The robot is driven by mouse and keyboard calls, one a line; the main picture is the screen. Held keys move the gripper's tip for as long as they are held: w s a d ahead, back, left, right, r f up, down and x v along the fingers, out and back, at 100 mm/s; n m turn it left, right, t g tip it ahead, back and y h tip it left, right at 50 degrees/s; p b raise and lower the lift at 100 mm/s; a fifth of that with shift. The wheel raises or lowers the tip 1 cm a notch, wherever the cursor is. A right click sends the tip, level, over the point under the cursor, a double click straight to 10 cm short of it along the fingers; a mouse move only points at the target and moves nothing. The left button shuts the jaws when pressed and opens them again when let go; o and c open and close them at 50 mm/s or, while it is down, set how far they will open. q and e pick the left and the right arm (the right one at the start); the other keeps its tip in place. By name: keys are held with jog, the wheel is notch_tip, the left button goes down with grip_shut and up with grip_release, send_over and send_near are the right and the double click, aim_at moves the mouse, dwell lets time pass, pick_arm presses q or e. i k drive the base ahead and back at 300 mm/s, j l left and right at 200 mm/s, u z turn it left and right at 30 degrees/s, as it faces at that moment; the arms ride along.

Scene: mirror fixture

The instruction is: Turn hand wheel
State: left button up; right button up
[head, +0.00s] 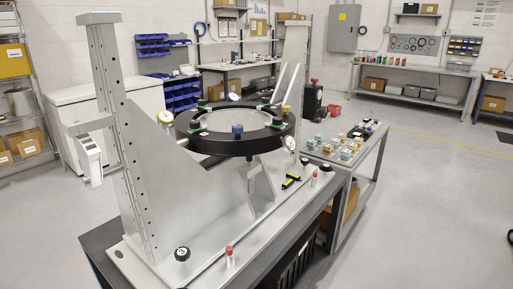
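A large black ring (222,142) lies level on the grey metal fixture, around a pale round plate (236,120). Blue knobs, including one at the front (237,131), and green-tipped pieces sit around its rim. A small round black knob or wheel (182,254) sits on the fixture's base plate at the front. Another dark knob (305,161) is at the base's right end. I cannot tell which of these round parts is the hand wheel.
A side table (350,152) holds several small parts. The floor at right is clear.

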aim_at(323, 111)
jog(key=i+l+u, duration=0.1)
jog(key=u, duration=0.3)
jog(key=i+l+u, duration=0.1)
jog(key=l+u, duration=0.15)
jog(key=u, duration=0.15)
jog(key=l+u, duration=0.2)
jog(key=u, duration=0.2)
jog(key=i+l+u, duration=0.1)
jog(key=l+u, duration=0.3)
jog(key=l, duration=0.55)
jog(key=l+u, duration=0.15)
jog(key=l, duration=0.8)
jog(key=k, duration=0.05)
